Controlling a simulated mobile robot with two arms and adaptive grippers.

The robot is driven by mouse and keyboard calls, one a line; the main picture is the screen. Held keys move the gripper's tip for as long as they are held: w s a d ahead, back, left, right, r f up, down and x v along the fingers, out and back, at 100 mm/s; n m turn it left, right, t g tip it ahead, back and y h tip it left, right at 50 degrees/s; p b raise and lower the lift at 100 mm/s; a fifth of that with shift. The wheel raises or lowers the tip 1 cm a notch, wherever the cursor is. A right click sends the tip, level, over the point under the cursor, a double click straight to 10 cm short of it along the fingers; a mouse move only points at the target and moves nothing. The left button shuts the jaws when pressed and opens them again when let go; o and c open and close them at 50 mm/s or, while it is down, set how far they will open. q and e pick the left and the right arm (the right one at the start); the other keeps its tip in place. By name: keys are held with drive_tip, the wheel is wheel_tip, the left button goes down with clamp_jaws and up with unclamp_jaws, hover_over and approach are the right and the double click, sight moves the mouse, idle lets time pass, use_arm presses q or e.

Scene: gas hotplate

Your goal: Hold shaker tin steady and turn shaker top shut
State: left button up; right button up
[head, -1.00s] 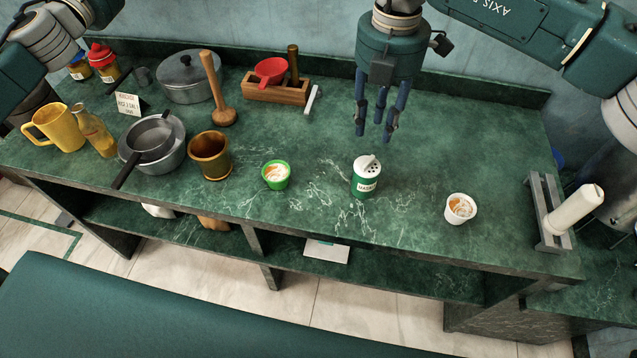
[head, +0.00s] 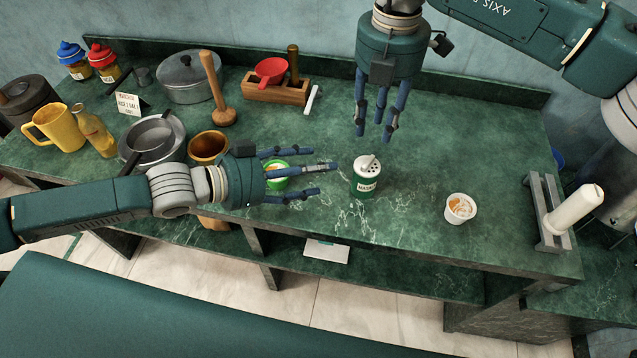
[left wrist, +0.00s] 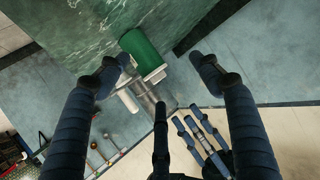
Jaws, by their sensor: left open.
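The shaker tin (head: 366,184) is green with a white label band and stands upright on the counter. Its white shaker top (head: 369,161) has dark holes and a raised white tab. My left gripper (head: 319,174) is open and empty, level to the left of the tin, fingers pointing at it but apart from it. In the left wrist view the tin (left wrist: 139,48) and its white top (left wrist: 154,75) show between the spread fingers (left wrist: 163,72). My right gripper (head: 376,128) hangs above and behind the tin, fingers down, spread and empty.
A green cup (head: 277,172) sits behind and partly under my left fingers. A white cup (head: 461,208) stands to the tin's right. A brass mortar (head: 208,146) and grey pans (head: 153,142) lie left. The counter right of the tin is mostly clear.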

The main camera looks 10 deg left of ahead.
sight(358, 183)
use_arm(q)
drive_tip(key=shift+s+d+f+n+g+h, duration=0.2)
drive_tip(key=shift+s+d+f, duration=0.1)
drive_tip(key=shift+s+d, duration=0.35)
drive_tip(key=shift+s+d+f+n+g+h, duration=0.1)
drive_tip(key=shift+s+d+f+n+g, duration=0.15)
drive_tip(key=shift+s+d, duration=0.35)
drive_tip(key=x, duration=1)
drive_tip(key=shift+w+d+f, duration=0.1)
drive_tip(key=shift+w, duration=0.05)
drive_tip(key=c, duration=0.9)
drive_tip(key=shift+o, duration=0.2)
use_arm(e)
drive_tip(key=shift+r, duration=0.1)
drive_tip(key=shift+c, duration=1.2)
use_arm(q)
drive_tip(key=shift+c, duration=0.2)
drive_tip(key=shift+f, duration=0.1)
use_arm(e)
drive_tip(key=f+n, duration=0.1)
drive_tip(key=f, duration=0.4)
drive_tip(key=f+n, duration=0.1)
drive_tip(key=f, duration=0.4)
drive_tip(key=shift+w+a, duration=0.1)
drive_tip(key=shift+a, duration=0.1)
drive_tip(key=shift+c, duration=0.5)
